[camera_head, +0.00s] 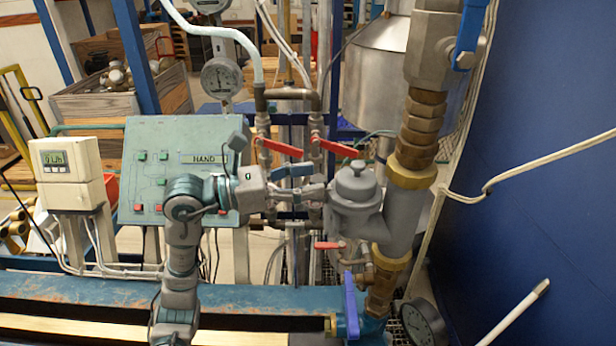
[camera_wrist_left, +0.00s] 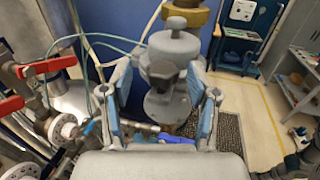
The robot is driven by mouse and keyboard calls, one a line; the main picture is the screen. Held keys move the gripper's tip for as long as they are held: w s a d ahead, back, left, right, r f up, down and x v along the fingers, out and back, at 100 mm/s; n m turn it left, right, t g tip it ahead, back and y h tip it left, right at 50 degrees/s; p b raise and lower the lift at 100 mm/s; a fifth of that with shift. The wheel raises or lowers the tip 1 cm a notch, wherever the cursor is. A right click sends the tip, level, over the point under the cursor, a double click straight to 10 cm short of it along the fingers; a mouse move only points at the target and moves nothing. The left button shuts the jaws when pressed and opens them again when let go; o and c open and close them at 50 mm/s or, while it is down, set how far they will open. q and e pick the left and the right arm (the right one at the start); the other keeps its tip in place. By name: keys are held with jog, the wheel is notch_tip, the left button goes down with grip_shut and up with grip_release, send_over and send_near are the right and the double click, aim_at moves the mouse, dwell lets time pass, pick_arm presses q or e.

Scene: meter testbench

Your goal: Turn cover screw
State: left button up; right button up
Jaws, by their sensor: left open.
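The grey meter body (camera_head: 356,215) stands on the brass-jointed pipe right of centre, with a rounded cap (camera_head: 357,182) on top. In the left wrist view the meter (camera_wrist_left: 172,45) lies straight ahead, and a dark knob-like part, which looks like the cover screw (camera_wrist_left: 167,78), faces me. My left gripper (camera_head: 316,182) reaches in from the left, level with the meter's upper part. It is open, and in the left wrist view its blue-padded fingers (camera_wrist_left: 160,84) stand on either side of the knob with gaps. I cannot tell whether they touch anything. My right gripper is out of view.
Red-handled valves (camera_head: 280,147) and pipes crowd the space behind my left gripper. A blue lever (camera_head: 351,305) stands below the meter. A green control panel (camera_head: 180,170) is at the left, a blue wall (camera_head: 545,200) at the right. A dial gauge (camera_head: 424,323) sits low.

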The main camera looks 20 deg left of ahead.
pick_arm(q)
jog(key=shift+a, duration=0.35)
jog(key=c, duration=0.3)
jog(key=shift+s+d, duration=0.15)
jog(key=shift+d, duration=0.2)
jog(key=c, duration=0.8)
jog(key=shift+r, duration=0.1)
jog(key=shift+c, duration=0.2)
